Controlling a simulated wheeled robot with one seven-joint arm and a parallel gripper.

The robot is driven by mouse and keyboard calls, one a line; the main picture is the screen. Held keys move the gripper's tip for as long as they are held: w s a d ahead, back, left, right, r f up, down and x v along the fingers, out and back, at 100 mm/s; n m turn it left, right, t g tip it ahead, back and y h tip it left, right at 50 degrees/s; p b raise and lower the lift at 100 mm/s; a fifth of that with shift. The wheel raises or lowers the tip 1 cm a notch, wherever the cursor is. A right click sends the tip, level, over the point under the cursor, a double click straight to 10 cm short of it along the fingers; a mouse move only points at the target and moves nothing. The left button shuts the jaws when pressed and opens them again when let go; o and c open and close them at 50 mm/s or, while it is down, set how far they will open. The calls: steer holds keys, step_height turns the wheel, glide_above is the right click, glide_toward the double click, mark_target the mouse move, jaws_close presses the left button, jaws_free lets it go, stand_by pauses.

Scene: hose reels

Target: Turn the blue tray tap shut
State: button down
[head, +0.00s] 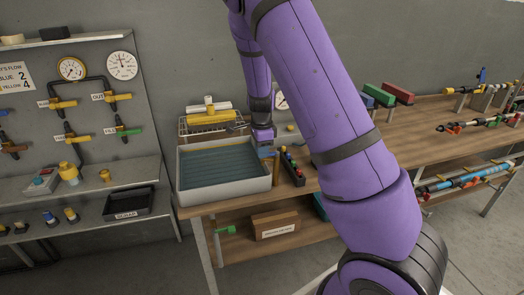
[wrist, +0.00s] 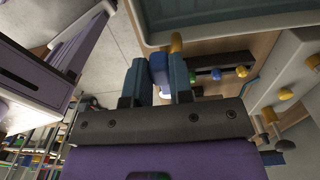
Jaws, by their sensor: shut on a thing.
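The grey tray (head: 186,192) holds bluish liquid and stands at the left end of the wooden bench; its rim also shows in the wrist view (wrist: 215,38). My gripper (head: 266,149) is at the tray's right side, pointing down. In the wrist view, my gripper (wrist: 158,76) has its two dark fingers shut on a blue block-like part, the blue tap handle (wrist: 158,66). A yellow-brown round part (wrist: 176,42) is just beyond it, near the tray's wall. In the head view my gripper and arm mostly hide the tap.
A dark rack with coloured knobs (head: 292,169) stands close to the right of my gripper. A yellow-and-white fitting (head: 210,112) is behind the tray. A panel with gauges (head: 122,65) and several valves is at left. Hose parts lie on the bench's right.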

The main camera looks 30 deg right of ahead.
stand_by(0.3)
steer(key=c, duration=1)
jaws_free()
step_height(320, 180, up, 11)
steer(key=shift+f, duration=0.1)
